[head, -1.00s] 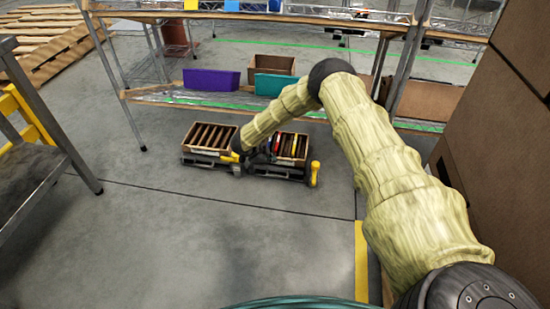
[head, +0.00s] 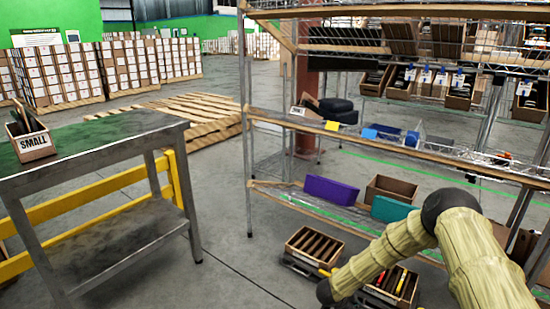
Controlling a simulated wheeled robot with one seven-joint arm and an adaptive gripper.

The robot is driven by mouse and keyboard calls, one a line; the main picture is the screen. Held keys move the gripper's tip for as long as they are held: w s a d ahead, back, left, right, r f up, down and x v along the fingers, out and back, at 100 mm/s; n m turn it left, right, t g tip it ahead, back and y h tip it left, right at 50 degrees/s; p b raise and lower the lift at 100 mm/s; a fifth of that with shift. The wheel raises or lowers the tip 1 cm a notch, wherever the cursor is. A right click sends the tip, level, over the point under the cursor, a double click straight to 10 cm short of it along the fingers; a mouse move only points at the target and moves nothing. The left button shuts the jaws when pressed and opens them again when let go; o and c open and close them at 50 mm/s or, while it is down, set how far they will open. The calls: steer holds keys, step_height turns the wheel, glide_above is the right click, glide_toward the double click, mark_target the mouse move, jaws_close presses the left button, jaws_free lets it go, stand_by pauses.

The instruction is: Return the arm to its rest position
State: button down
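My arm, in a pale yellow ribbed cover, comes in at the bottom right of the head view. It bends at a dark elbow joint and slopes down left to a dark wrist joint at the bottom edge. The wrist lies in the picture between two low cartons on the floor. My gripper's fingers do not show; they are below the frame or hidden. The left carton (head: 300,259) has dark dividers. The right carton (head: 404,299) holds red and yellow items and is partly covered by my forearm.
A wire shelf rack (head: 249,170) stands behind the cartons, with a purple bin (head: 331,190) and a teal bin (head: 392,209) low down. A metal table (head: 95,150) bears a carton marked SMALL (head: 34,147) at left. Wooden pallets (head: 200,112) lie behind; floor between table and rack is clear.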

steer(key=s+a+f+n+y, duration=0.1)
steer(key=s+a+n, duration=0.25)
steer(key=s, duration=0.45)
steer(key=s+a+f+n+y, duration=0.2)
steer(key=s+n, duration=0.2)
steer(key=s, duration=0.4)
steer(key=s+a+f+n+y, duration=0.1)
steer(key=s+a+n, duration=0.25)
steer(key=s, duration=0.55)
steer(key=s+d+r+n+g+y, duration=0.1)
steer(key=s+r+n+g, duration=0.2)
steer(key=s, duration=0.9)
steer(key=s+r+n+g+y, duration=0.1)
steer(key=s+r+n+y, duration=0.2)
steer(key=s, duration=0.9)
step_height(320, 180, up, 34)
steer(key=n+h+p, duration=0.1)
steer(key=p, duration=3.2)
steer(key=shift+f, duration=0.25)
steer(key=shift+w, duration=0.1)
